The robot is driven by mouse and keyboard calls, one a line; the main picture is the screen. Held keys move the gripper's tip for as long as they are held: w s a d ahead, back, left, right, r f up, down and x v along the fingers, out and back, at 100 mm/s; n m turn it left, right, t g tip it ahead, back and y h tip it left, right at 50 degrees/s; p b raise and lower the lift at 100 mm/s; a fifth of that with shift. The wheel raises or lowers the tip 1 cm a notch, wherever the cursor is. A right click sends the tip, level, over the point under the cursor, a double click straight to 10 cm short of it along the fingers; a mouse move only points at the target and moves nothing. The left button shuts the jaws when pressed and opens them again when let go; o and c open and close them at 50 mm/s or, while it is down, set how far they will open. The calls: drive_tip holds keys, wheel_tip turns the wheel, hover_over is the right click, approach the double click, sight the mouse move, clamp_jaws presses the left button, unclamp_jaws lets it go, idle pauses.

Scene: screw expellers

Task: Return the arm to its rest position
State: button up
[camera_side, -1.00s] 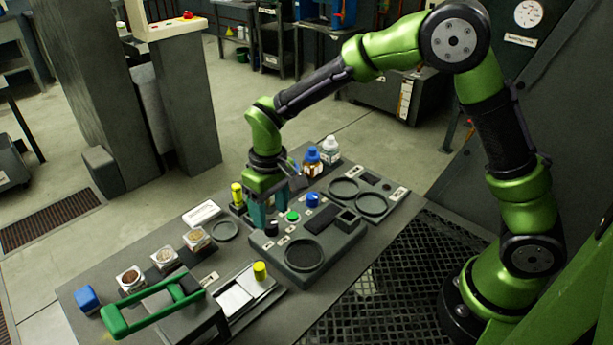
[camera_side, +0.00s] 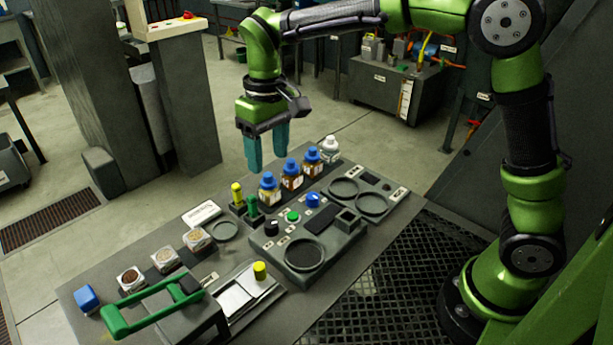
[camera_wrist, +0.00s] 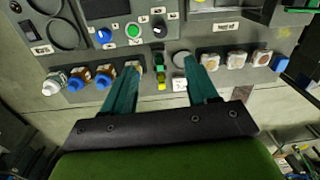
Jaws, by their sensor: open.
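My gripper (camera_side: 265,152) is up in the air above the back edge of the bench, its two teal fingers pointing down. In the wrist view my gripper (camera_wrist: 164,75) has its fingers apart with nothing held between them. Below it stand a green-topped item (camera_side: 252,207) and a yellow-capped item (camera_side: 237,193) in a dark holder. Three blue-capped bottles, the nearest one (camera_side: 269,188) just below and right of the fingers, and a white-capped bottle (camera_side: 329,149) stand upright in a row, apart from the gripper.
A control box (camera_side: 345,243) with knobs and buttons sits mid-bench. Several sample boxes, one nearest the middle (camera_side: 196,239), line the left side. A green handle (camera_side: 150,306) rises at the front, and a blue block (camera_side: 87,298) lies left. The air around the gripper is clear.

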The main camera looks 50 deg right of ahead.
drive_tip(key=s+d+r+m+t, duration=0.1)
drive_tip(key=s+d+m+t, duration=0.1)
drive_tip(key=s+d, duration=0.3)
drive_tip(key=s+d+r+m+t+y, duration=0.1)
drive_tip(key=s+d+r+m+t, duration=0.1)
drive_tip(key=s, duration=1.1)
drive_tip(key=d+m+t, duration=0.1)
drive_tip(key=d+t, duration=0.1)
drive_tip(key=t, duration=0.1)
drive_tip(key=shift+s+d+r, duration=0.2)
drive_tip(key=shift+d+r, duration=0.05)
drive_tip(key=shift+d, duration=0.15)
